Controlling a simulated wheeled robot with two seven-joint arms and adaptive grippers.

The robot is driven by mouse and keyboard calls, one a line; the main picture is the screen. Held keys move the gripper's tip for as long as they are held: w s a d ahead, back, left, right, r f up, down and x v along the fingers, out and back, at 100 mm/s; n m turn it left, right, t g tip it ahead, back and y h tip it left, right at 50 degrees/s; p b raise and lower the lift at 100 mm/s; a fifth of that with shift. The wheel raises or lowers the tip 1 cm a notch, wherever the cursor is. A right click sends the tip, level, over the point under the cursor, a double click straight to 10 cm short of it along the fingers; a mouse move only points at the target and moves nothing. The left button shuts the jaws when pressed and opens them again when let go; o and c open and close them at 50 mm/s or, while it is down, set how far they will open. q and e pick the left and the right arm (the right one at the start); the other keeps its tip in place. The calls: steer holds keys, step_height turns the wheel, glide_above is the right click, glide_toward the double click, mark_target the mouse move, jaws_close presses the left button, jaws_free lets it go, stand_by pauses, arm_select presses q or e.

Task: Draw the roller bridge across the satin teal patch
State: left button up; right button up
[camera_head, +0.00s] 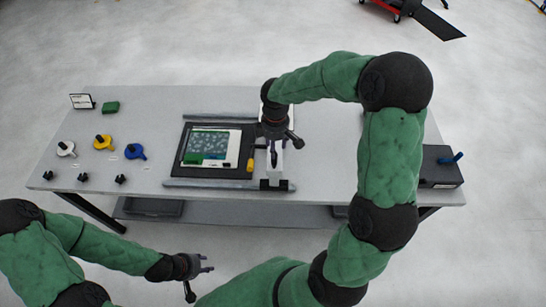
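The satin teal patch (214,155) lies on a dark board (240,141) on the table, with pale speckles over its upper part. The roller bridge (272,175) appears as a pale crosspiece with a dark end block, just right of the board. It stands between two grey rails. My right gripper (282,148) is over the bridge's upper part and hides much of it. I cannot tell whether its fingers are closed on the bridge. My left gripper (201,277) is open and empty in front of the table, with its fingers apart.
White, yellow and blue round tools (103,142) and small black knobs stand at the table's left. A dark box (440,167) with a blue handle is at the right end.

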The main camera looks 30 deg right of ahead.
step_height(320, 180, down, 9)
steer(key=shift+w+r, duration=0.1)
stand_by(0.3)
jaws_close()
